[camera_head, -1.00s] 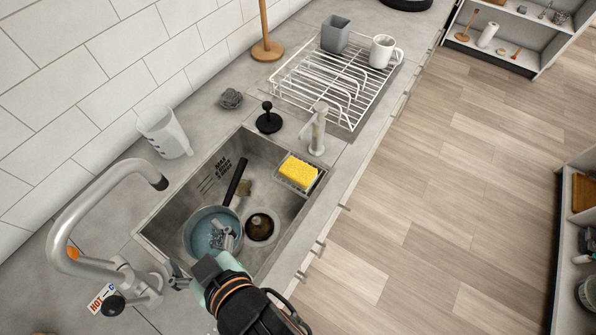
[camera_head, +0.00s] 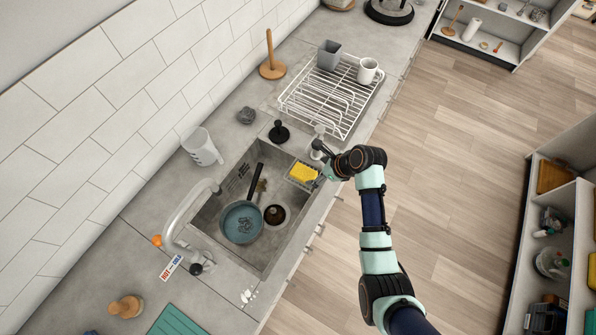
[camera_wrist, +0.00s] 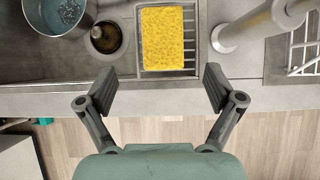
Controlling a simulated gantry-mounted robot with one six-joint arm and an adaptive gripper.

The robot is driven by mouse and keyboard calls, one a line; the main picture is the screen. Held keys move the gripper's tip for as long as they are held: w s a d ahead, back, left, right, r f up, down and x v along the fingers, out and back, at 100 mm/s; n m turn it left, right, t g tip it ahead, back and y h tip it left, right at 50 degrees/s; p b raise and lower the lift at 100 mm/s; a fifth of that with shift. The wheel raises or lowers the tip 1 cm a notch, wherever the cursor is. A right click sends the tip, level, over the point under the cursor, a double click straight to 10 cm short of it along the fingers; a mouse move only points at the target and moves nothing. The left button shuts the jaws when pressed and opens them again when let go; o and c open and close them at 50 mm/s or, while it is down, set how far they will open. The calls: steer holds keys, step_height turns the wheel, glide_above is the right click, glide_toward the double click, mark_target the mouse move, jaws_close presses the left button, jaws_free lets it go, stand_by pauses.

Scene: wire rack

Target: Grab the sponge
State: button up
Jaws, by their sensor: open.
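The yellow sponge (camera_head: 301,171) lies in a small wire caddy (camera_wrist: 190,62) at the right inner side of the sink (camera_head: 226,240). In the wrist view the sponge (camera_wrist: 162,38) is upright in the picture, ahead of the fingertips and roughly centred between them. My gripper (camera_wrist: 160,90) is open and empty, its two fingers spread wider than the sponge. It is apart from the sponge, over the counter's front edge. In the head view my gripper (camera_head: 322,176) is beside the sponge's right end, and its fingers are partly hidden by my arm.
A blue pan (camera_head: 242,222) lies in the sink by the drain (camera_head: 274,214). A soap dispenser (camera_wrist: 236,32) stands close to the right of the caddy. A white dish rack (camera_head: 330,95) with a mug (camera_head: 369,71) is behind. The faucet (camera_head: 180,215) is at left.

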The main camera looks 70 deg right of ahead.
mark_target(304, 173)
steer(key=b+x, duration=0.1)
steer(key=x, duration=0.7)
steer(key=shift+w+d+r+b, duration=0.15)
steer(key=shift+d+r+b, duration=0.1)
steer(key=shift+b, duration=0.1)
steer(key=shift+c, duration=0.2)
steer(key=c, duration=0.9)
